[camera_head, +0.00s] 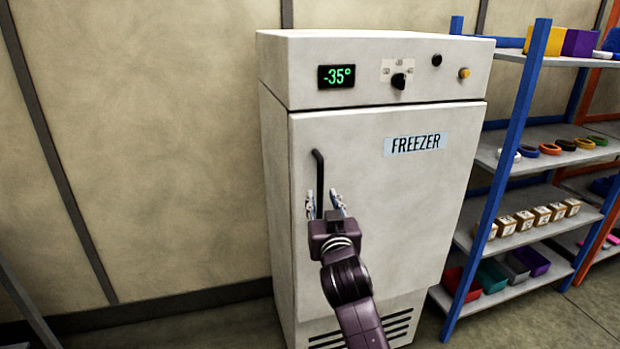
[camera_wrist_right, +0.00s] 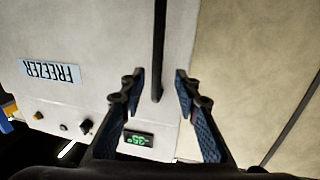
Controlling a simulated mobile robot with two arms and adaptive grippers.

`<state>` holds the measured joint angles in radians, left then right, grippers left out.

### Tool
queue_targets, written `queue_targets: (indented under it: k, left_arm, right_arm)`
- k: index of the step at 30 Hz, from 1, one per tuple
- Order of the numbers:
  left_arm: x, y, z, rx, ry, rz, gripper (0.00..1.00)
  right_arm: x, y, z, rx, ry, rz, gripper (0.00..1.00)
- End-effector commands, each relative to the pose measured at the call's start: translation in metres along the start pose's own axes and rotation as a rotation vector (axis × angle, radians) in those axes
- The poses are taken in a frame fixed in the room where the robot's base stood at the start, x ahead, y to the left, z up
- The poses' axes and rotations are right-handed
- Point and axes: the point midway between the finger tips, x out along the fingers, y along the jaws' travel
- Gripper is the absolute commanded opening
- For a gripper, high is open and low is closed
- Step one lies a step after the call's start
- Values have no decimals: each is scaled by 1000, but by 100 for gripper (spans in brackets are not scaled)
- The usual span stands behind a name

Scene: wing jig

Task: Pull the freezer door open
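The white freezer door (camera_head: 420,215) is closed, with a FREEZER label on its upper part. A black vertical bar handle (camera_head: 318,172) sits at the door's left side. It also shows in the right wrist view as a dark bar (camera_wrist_right: 158,50). My right gripper (camera_head: 325,203) is in front of the handle's lower part. Its two fingers are apart, one on each side of the handle. In the right wrist view the open right gripper (camera_wrist_right: 157,90) shows gaps between both fingers and the bar. My left gripper is not in view.
A blue-framed shelf rack (camera_head: 512,130) stands close to the freezer's right side, holding bins, rings and small boxes. A plain beige wall (camera_head: 150,130) is behind and to the left. The floor (camera_head: 190,325) left of the freezer is clear.

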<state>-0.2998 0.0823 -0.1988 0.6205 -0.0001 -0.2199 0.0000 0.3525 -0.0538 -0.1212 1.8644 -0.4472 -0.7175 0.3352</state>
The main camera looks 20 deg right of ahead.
Motion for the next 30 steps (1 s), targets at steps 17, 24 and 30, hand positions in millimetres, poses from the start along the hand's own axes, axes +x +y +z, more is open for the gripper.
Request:
queue_targets:
  k: [17,24,30]
  left_arm:
    - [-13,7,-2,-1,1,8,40]
    - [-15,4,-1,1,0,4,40]
    - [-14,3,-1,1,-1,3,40]
  right_arm:
    - [61,3,-15,7,19,8,30]
    - [75,3,-15,9,19,7,30]
    - [76,3,-14,9,18,7,30]
